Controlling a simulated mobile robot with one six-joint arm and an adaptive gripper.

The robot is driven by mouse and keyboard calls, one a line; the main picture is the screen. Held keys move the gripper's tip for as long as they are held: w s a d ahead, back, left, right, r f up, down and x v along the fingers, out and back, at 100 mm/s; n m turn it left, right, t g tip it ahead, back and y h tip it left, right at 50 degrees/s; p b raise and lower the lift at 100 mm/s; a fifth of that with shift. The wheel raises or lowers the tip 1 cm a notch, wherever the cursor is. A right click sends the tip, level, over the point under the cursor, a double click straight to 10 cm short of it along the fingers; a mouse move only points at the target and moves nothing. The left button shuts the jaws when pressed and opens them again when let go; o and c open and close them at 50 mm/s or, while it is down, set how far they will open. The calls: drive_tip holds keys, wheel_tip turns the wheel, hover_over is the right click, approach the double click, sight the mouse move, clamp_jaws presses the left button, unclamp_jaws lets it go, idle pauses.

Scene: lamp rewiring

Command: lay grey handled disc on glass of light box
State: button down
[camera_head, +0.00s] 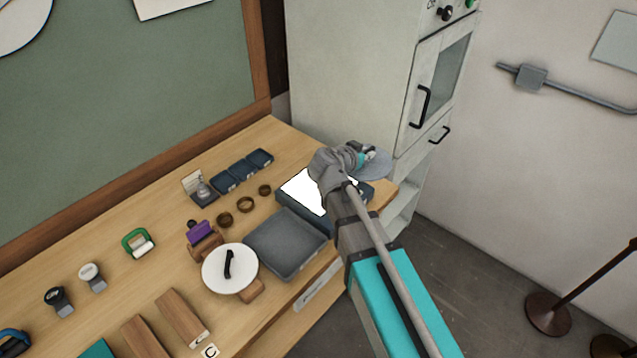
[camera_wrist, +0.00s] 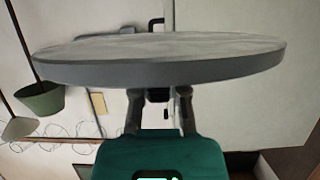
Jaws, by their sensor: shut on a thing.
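The grey disc (camera_head: 377,163) is held in the air by my gripper (camera_head: 362,157), near the right end of the bench. In the wrist view the grey disc (camera_wrist: 160,62) spans the top, seen nearly edge-on, and my gripper (camera_wrist: 159,95) is shut on its handle, which is mostly hidden. The light box (camera_head: 302,193) has a bright white glass top and a dark frame. It stands on the bench to the left of and below the disc. My arm hides part of the light box.
A grey tray (camera_head: 287,243) stands in front of the light box. A white disc with a black handle (camera_head: 230,268) lies left of it. Dark rings (camera_head: 245,204) and blue boxes (camera_head: 243,169) are behind. A tall cabinet (camera_head: 350,75) rises at the bench's far end.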

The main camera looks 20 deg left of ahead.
drive_tip(key=shift+a+f, duration=0.1)
drive_tip(key=shift+a, duration=0.05)
drive_tip(key=w+a+f+b, duration=0.2)
drive_tip(key=a+f+b, duration=0.7)
drive_tip(key=a, duration=0.3)
drive_tip(key=shift+a, duration=0.4)
drive_tip(key=shift+r, duration=0.1)
drive_tip(key=shift+w+a+f+b, duration=0.1)
drive_tip(key=shift+a+f+b, duration=0.35)
drive_tip(key=shift+f+b, duration=1.55)
drive_tip(key=shift+f, duration=0.05)
drive_tip(key=shift+f, duration=0.15)
